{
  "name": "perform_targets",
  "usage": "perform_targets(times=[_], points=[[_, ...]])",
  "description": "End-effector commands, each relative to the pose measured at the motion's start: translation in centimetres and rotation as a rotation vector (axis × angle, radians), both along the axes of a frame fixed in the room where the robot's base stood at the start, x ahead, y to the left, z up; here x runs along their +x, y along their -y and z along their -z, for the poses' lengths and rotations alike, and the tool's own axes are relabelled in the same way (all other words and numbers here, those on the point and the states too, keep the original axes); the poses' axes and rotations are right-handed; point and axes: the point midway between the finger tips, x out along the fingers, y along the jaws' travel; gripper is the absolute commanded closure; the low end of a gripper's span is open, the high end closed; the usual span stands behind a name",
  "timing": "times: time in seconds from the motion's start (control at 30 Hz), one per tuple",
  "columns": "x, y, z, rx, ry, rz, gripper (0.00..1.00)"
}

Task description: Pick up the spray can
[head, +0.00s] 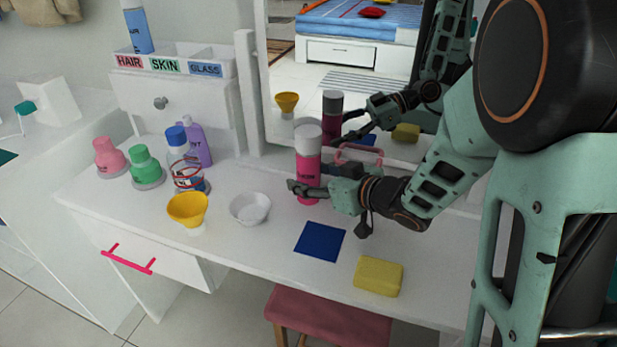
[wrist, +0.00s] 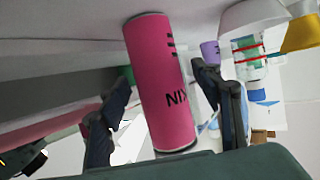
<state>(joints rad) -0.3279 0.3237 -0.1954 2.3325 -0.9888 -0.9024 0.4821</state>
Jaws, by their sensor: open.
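The spray can (head: 307,170) is a pink cylinder with a pale cap, standing upright on the white table in front of the mirror. It also shows large in the wrist view (wrist: 161,90), with dark lettering on its side. My gripper (head: 312,182) is open at the can's lower half, with one finger in front of it. In the wrist view the can stands between the two spread fingers (wrist: 160,78). Gaps show beside the can there, though I cannot tell whether either finger touches it.
A blue square (head: 319,241) and a yellow sponge (head: 379,276) lie in front. The mirror (head: 380,150) rises close behind the can.

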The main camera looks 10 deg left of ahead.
Motion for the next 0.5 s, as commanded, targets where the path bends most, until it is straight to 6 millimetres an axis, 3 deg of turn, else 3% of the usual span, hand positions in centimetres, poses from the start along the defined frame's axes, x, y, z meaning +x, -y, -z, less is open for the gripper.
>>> perform_targets(times=[0.37, 0.5], points=[[0.77, -0.9, 0.45, 0.001, 0.001, 0.001, 0.42], [0.76, -0.89, 0.46, 0.0, 0.0, 0.001, 0.58]])
